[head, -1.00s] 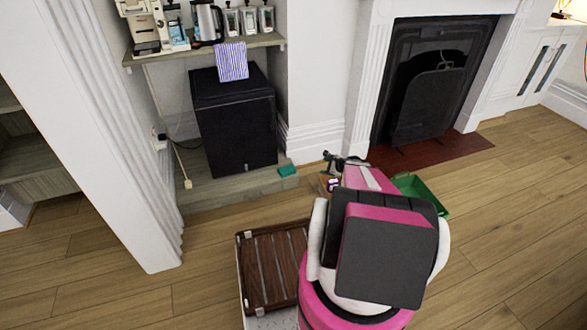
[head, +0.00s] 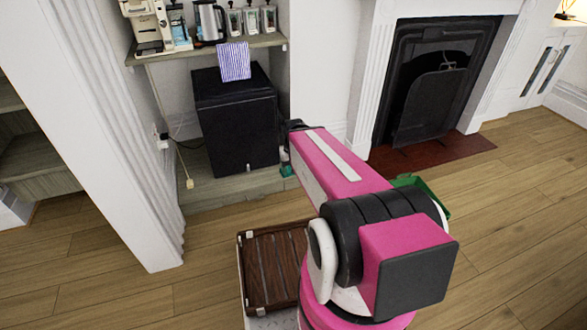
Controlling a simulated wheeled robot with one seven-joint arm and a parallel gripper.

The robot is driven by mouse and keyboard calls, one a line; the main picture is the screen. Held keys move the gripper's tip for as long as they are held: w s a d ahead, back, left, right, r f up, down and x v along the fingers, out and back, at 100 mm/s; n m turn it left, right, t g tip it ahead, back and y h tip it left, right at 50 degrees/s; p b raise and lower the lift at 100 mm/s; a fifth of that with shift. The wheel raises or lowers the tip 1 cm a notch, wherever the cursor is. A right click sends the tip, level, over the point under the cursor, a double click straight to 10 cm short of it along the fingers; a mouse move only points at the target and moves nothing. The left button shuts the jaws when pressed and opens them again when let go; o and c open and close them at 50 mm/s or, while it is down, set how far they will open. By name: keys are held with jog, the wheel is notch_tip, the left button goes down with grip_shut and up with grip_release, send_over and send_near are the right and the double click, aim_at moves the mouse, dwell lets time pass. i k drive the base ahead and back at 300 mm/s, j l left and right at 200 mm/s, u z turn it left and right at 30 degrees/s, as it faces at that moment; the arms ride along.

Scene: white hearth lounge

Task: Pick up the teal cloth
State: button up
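The teal cloth (head: 287,171) lies on the low wooden ledge (head: 222,188), at its right end beside the black box-shaped cabinet. Only a small part of it shows past my arm. My gripper (head: 285,156) is at the far end of my arm, close over the cloth in the picture. It is small and largely hidden by my own arm, so I cannot tell whether it is open or shut, or whether it touches the cloth.
The black cabinet (head: 237,125) stands left of my gripper. A shelf (head: 205,50) above holds kitchen things and a striped cloth (head: 235,61). A green tray (head: 427,190) is partly behind my arm. A brown slatted crate (head: 272,265) is nearer. Open floor lies right.

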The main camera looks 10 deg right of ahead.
aim_at(288, 168)
jog(key=k+l, duration=0.1)
jog(key=i+j+z, duration=0.3)
jog(key=i+z, duration=0.15)
jog(key=i+j+z, duration=0.5)
jog(key=k+l, duration=0.05)
